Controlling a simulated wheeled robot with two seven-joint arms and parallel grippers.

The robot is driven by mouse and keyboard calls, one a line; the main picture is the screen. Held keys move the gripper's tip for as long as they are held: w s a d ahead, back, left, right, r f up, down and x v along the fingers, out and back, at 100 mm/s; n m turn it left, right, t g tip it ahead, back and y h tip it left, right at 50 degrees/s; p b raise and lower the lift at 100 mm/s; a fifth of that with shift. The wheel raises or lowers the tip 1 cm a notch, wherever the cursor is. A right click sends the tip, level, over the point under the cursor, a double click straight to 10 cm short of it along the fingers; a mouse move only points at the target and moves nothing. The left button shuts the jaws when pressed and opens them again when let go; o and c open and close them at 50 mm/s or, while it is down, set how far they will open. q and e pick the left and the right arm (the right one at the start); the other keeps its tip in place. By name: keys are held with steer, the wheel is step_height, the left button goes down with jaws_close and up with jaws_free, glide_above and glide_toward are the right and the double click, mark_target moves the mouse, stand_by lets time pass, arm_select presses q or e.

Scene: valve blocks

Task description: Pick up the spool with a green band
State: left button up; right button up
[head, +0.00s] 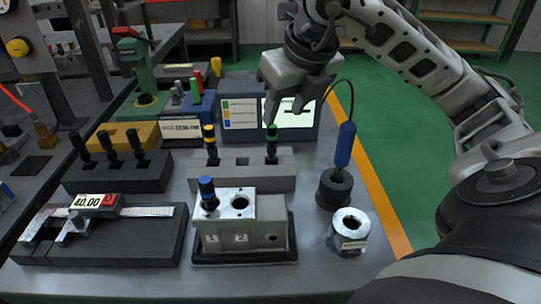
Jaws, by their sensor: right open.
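The spool with a green band (271,143) stands upright toward the right end of a grey holder block (240,170). A spool with a yellow band (210,143) stands upright toward the left of the same block. A spool with a blue band (207,193) stands in the hole marked 1 of the metal valve block (243,238); hole 2 is empty. My right gripper (284,112) is open, pointing down just above the green-banded spool, with no visible hold on it. My left gripper is out of view.
A blue-handled tool (345,145) stands in a dark round base on the right, behind a metal ring (349,228). A dark block with several black pins (118,175) and a caliper (95,215) are on the left. A screen (240,112) stands behind the holder.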

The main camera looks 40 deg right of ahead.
mark_target(270, 138)
steer(key=x, duration=0.6)
steer(key=b+x, duration=0.1)
steer(key=x, duration=0.2)
steer(key=shift+w+a, duration=0.15)
steer(key=shift+a, duration=0.2)
steer(key=shift+c, duration=0.3)
jaws_close()
